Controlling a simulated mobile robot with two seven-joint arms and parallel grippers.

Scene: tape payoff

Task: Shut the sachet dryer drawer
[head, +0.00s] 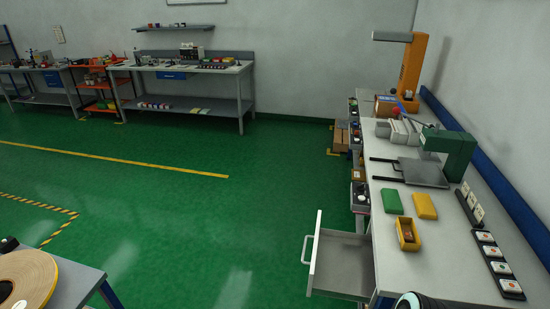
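A pale grey drawer (341,263) stands pulled out to the left from under the front part of the right-hand workbench (445,262). Its handle (307,250) is on the left face, towards the aisle. The inside that shows looks empty. No label is readable, so I cannot confirm that it is the sachet dryer drawer. Neither of my grippers can be made out. A dark rounded part shows at the bottom edge near the bench, but no fingers show on it.
A green machine (450,148), a yellow bin (407,234) and green and yellow blocks stand on the right-hand bench. A tape roll (27,280) lies on a table at lower left. The green floor (215,225) left of the drawer is clear.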

